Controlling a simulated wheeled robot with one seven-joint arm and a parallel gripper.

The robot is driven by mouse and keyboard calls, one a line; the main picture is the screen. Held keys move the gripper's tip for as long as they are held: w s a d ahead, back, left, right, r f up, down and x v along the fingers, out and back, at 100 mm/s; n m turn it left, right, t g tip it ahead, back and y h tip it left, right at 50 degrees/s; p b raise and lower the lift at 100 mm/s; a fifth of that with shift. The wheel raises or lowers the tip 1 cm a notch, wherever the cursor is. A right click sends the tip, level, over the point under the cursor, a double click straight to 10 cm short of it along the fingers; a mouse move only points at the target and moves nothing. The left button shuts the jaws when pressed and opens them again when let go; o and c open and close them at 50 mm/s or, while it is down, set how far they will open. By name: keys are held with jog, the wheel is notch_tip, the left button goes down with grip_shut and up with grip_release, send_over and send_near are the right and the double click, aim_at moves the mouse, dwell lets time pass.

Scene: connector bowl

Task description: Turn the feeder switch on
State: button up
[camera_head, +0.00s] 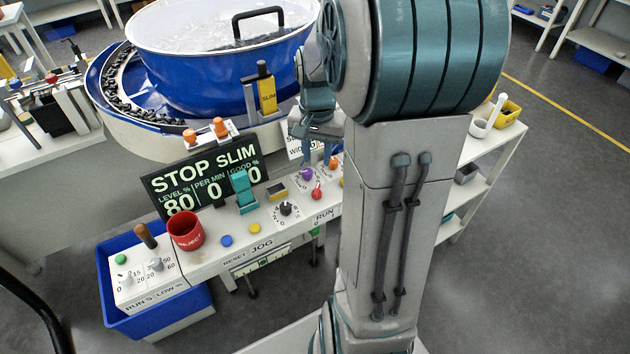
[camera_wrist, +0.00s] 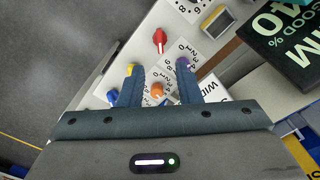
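Several coloured knobs stand on the white control panel (camera_head: 213,262); no label legible to me reads "feeder", so I cannot tell which is the feeder switch. A purple knob (camera_head: 307,173), a red knob (camera_head: 317,191) and an orange knob (camera_head: 333,163) sit beside my arm. In the wrist view the orange knob (camera_wrist: 157,91) shows between the fingers of my gripper (camera_wrist: 159,70), with the red knob (camera_wrist: 160,40) beyond. The fingers are apart with nothing held. They partly cover the purple knob (camera_wrist: 183,62) and a yellow knob (camera_wrist: 137,70). The display (camera_head: 203,180) reads STOP SLIM.
A blue bowl feeder (camera_head: 215,60) stands behind the panel. A red REJECT cup (camera_head: 186,230), a teal rocker (camera_head: 243,190) and a black knob (camera_head: 286,208) stand on the panel. A blue bin (camera_head: 185,325) is beneath. My arm hides the panel's right end.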

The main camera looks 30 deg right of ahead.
aim_at(317, 188)
notch_tip(317, 188, down, 10)
jog(key=shift+f, duration=0.2)
grip_shut()
